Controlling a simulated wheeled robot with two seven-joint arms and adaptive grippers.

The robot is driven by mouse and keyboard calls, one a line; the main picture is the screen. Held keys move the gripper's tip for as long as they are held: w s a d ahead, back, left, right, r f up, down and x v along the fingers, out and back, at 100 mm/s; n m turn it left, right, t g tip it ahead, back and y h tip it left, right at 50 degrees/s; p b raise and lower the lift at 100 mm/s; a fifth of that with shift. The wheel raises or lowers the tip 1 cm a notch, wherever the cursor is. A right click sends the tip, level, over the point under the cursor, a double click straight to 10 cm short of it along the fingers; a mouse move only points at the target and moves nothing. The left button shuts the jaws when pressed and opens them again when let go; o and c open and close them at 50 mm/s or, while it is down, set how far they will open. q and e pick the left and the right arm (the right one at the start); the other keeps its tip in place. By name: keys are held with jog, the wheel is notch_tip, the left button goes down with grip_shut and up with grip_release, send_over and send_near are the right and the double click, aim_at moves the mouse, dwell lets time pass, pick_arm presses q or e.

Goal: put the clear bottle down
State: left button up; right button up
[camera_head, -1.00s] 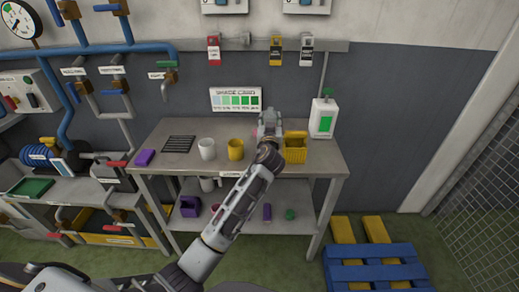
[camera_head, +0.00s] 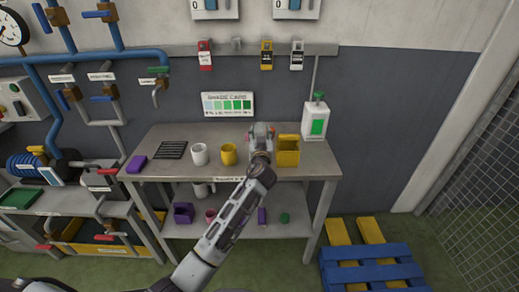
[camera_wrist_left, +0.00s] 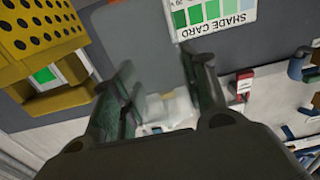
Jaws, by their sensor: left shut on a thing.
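My left gripper (camera_head: 262,132) is over the back of the metal bench (camera_head: 215,170), just left of the yellow basket. In the left wrist view its two fingers (camera_wrist_left: 158,72) stand apart, shut on the clear bottle. A pale, see-through shape between the fingers (camera_wrist_left: 172,108) looks like that bottle. In the head view the gripper and wrist hide most of it, so I cannot tell whether its base touches the bench top. My right gripper is not in view.
A yellow basket (camera_head: 287,155) stands close on the right, with a white dispenser (camera_head: 315,118) behind it. A yellow mug (camera_head: 229,154), white mug (camera_head: 199,154), black grille (camera_head: 171,150) and purple block (camera_head: 136,164) are to the left. A shade card (camera_head: 228,105) stands behind.

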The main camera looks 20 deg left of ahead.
pick_arm(q)
jog(key=shift+f, duration=1.3)
jog(key=shift+f, duration=1.85)
jog(key=shift+f+b, duration=0.15)
jog(key=shift+b, duration=0.2)
jog(key=o, duration=1)
jog(key=shift+o, duration=0.2)
